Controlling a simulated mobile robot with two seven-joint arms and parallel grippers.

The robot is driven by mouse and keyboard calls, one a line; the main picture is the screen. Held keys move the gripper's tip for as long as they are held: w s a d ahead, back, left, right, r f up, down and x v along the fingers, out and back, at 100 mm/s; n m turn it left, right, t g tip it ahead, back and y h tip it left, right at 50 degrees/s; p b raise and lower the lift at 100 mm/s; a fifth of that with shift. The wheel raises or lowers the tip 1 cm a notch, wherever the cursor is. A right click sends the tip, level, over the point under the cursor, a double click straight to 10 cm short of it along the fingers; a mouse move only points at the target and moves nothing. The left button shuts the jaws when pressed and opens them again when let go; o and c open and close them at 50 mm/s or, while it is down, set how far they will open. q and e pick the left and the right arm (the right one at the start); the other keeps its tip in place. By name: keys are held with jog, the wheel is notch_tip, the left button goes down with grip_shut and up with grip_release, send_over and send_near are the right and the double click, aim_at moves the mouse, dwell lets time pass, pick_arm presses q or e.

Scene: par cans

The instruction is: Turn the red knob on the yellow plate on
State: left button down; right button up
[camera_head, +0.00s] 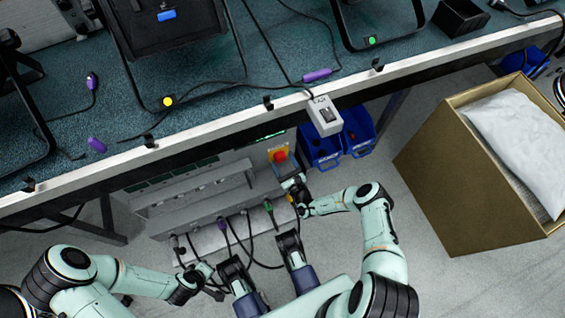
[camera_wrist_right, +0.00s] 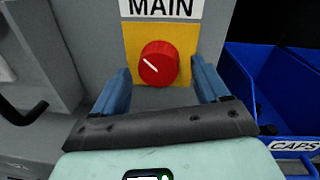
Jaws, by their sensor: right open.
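The red knob (camera_wrist_right: 160,65) sits on a yellow plate (camera_wrist_right: 190,33) below a "MAIN" label. A white line on the knob points to its upper left. In the head view the knob (camera_head: 280,156) is on the grey panel under the bench. My right gripper (camera_wrist_right: 160,75) is open and empty; its blue fingers are spread to the left and right of the knob, with gaps showing on both sides. It also shows in the head view (camera_head: 290,182), just below the knob. My left gripper (camera_head: 208,278) is low near the cables; its jaw opening is too small to tell.
Blue bins (camera_head: 320,148) hang right of the panel, one labelled "CAPS" in the wrist view. A grey switch box (camera_head: 324,115) hangs at the bench edge (camera_head: 215,112). Plugged cables (camera_head: 227,232) run below the panel. A cardboard box (camera_head: 455,190) stands at right.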

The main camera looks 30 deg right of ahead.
pick_arm(q)
jog(key=shift+s+f, duration=0.15)
jog(key=shift+s, duration=0.1)
pick_arm(e)
jog(key=shift+w, duration=0.3)
jog(key=c, duration=1.1)
jog(key=shift+o, duration=0.2)
